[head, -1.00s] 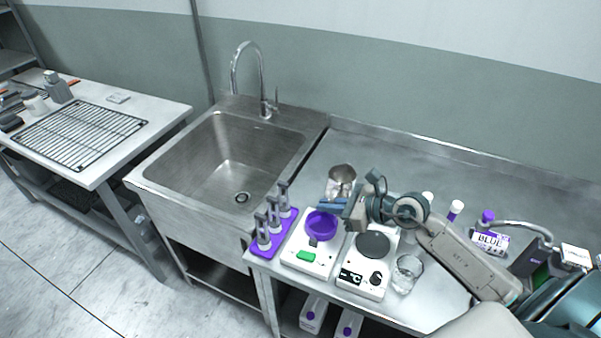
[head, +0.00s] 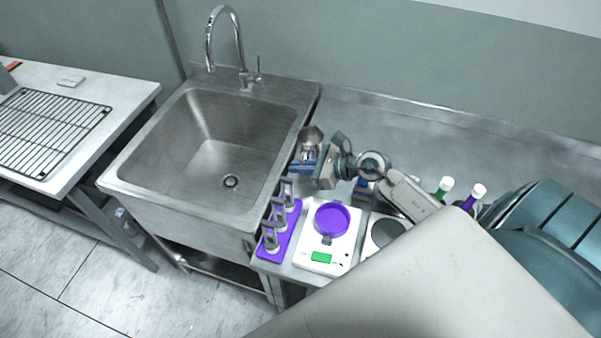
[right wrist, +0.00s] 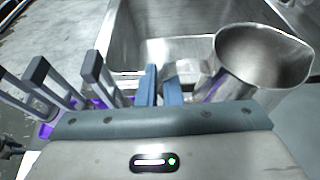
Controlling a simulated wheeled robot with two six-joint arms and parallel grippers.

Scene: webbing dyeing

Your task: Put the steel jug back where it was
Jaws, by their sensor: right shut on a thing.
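The steel jug (head: 311,137) is by the sink's right edge in the head view, behind the scale. In the right wrist view the jug (right wrist: 262,58) looks upright, open end up, to the right of the fingers. My right gripper (head: 304,165) is shut on the jug at its handle side; its blue fingers (right wrist: 161,88) show close together in the wrist view. The handle itself is mostly hidden, and I cannot tell whether the jug's base touches the counter. My left gripper is not in view.
The sink (head: 215,178) lies left of the jug. A purple rack (head: 279,237) with several grey upright holders, a white scale (head: 318,257) with a purple pan (head: 332,218) and a hotplate (head: 387,232) stand in front. Capped bottles (head: 443,188) stand at right.

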